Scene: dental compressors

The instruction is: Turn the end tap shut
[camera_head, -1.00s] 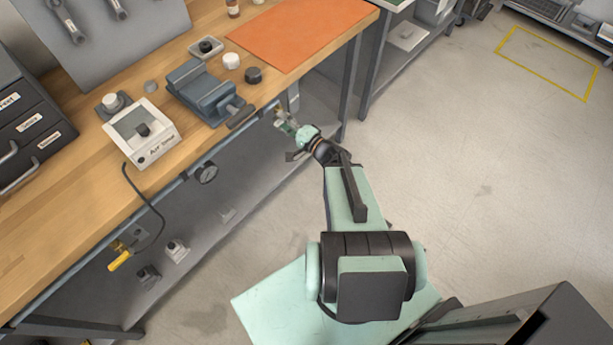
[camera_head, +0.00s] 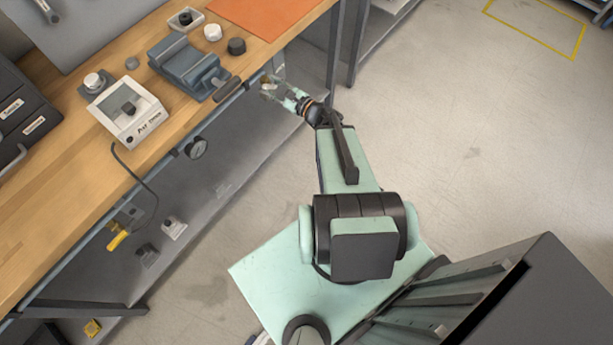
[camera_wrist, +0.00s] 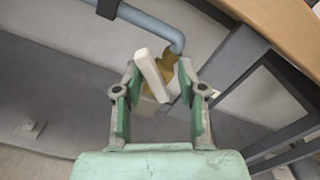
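In the wrist view, the end tap is a brass body (camera_wrist: 170,72) at the bent end of a blue-grey pipe (camera_wrist: 150,22), with a pale cream lever (camera_wrist: 152,75) lying at a slant. My gripper (camera_wrist: 159,80) is open, with its two green-padded fingers on either side of the lever. I cannot tell whether either finger touches it. In the head view, my gripper (camera_head: 277,91) is under the bench's front edge, right of the vise; the tap there is too small to make out clearly.
The wooden bench (camera_head: 40,225) overhangs the pipe. A grey bench leg (camera_head: 333,60) stands right of my gripper. A pressure gauge (camera_head: 196,148) and a yellow-handled tap (camera_head: 117,240) sit further left along the pipe. A vise (camera_head: 187,65) stands above; the floor at right is clear.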

